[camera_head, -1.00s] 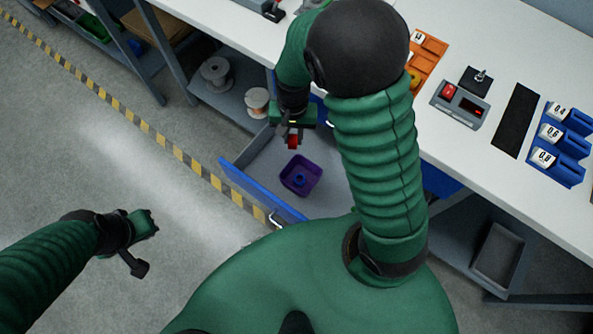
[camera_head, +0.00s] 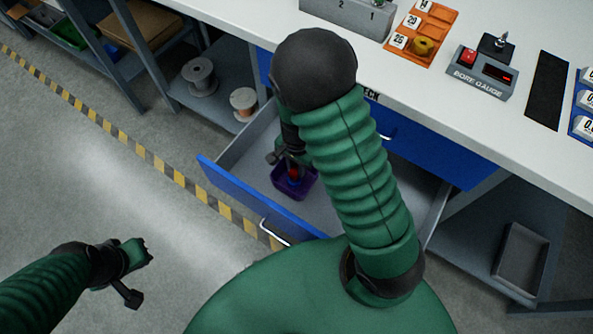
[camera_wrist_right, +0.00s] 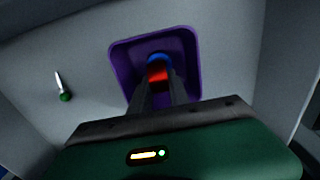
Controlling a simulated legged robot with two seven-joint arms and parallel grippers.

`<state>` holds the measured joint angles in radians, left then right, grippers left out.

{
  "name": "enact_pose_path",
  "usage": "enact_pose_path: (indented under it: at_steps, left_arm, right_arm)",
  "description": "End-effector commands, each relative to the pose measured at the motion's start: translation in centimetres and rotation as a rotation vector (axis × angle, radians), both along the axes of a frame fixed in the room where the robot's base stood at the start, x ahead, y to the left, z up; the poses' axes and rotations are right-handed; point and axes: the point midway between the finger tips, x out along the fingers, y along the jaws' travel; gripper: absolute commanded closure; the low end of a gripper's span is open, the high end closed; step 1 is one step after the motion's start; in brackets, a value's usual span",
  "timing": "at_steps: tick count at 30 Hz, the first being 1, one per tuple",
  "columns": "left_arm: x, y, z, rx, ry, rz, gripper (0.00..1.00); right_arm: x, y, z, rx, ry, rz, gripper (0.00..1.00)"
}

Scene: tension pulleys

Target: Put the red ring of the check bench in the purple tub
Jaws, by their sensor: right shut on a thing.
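The purple tub (camera_head: 301,192) sits on the floor of an open drawer. My right gripper (camera_head: 292,173) points down at the tub, its fingers over or inside it. It is shut on the red ring (camera_head: 294,175). In the right wrist view the red ring (camera_wrist_right: 158,75) is between the fingertips, in front of the purple tub (camera_wrist_right: 190,49). A blue thing (camera_wrist_right: 158,57) shows just beyond the ring, inside the tub. I cannot tell whether the ring touches it. My left gripper (camera_head: 138,254) is over the floor at the left, and its finger gap is unclear.
The blue-fronted drawer (camera_head: 240,200) stands out from the white bench (camera_head: 450,110). A small green-tipped item (camera_wrist_right: 64,92) lies in the drawer. On the bench are an orange tray (camera_head: 425,35) and a bore gauge (camera_head: 483,73). Spools (camera_head: 243,102) stand on a shelf at the left.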

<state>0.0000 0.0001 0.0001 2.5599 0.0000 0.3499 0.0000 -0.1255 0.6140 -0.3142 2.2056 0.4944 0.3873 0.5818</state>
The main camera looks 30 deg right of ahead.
Motion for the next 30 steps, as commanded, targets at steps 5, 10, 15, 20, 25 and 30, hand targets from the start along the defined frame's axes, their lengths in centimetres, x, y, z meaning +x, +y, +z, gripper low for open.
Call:
enact_pose_path:
  at_steps: [5,10,15,20,25,30]
  left_arm:
    - [0.0,0.0,-0.2,0.0,0.0,0.0,1.0]
    - [0.0,0.0,-0.4,0.0,0.0,0.0,1.0]
    - [0.0,0.0,-0.7,0.0,0.0,0.0,1.0]
    - [0.0,0.0,-0.9,0.0,0.0,0.0,1.0]
    - [0.0,0.0,-0.8,0.0,0.0,0.0,1.0]
    - [0.0,0.0,-0.8,0.0,0.0,0.0,1.0]
  right_arm:
    - [0.0,0.0,-0.4,-0.001,-0.001,0.0,1.0]
    - [0.0,0.0,-0.8,-0.001,0.0,0.0,1.0]
    - [0.0,0.0,-1.3,-0.001,0.0,0.0,1.0]
    - [0.0,0.0,-1.7,0.0,-0.001,0.001,1.0]
    - [0.0,0.0,-1.6,-0.001,-0.001,0.001,0.64]
    - [0.0,0.0,-1.6,-0.001,0.0,0.001,0.57]
